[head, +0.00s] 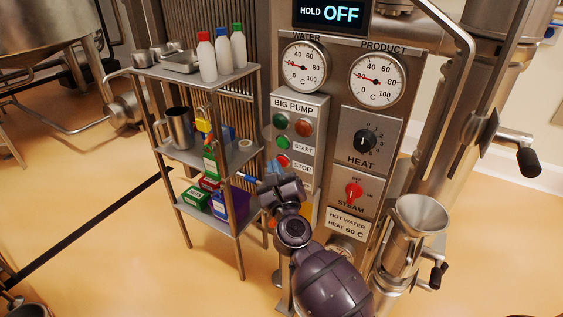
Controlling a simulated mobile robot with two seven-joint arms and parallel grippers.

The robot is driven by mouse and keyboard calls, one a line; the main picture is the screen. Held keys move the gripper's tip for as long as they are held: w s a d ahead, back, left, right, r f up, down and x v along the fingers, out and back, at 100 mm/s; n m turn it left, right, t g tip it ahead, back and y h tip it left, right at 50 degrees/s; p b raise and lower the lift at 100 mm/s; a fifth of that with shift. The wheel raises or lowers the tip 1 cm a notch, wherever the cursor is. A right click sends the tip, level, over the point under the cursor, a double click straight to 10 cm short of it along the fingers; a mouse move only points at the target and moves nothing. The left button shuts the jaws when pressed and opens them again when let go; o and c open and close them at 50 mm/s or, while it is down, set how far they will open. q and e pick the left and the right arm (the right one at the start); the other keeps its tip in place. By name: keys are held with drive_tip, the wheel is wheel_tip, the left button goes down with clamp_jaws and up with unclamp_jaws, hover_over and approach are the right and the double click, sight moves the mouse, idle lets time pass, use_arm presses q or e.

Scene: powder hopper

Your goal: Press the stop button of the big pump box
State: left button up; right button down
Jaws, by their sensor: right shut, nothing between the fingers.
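The big pump box (318,112) is a grey panel with a "BIG PUMP" label. It has a green and a red round light at its top. Below them are a green start button (282,142) and a red stop button (282,161), each with its label to the right. My right gripper (277,177) is shut and empty, just below the stop button in the picture. Its dark body hides the lower part of the box. I cannot tell whether its tips touch the panel. My left gripper is not in view.
A metal shelf rack (215,160) with bottles, a jug and small boxes stands close left of the box. To the right are a black heat knob (365,141), a red steam knob (354,190) and a steel funnel (421,213). A display above reads "HOLD OFF".

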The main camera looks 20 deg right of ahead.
drive_tip(key=shift+s+a, duration=0.2)
drive_tip(key=shift+a, duration=0.05)
drive_tip(key=s+a, duration=0.1)
drive_tip(key=a, duration=0.1)
drive_tip(key=s+a, duration=0.2)
idle(0.8)
idle(0.6)
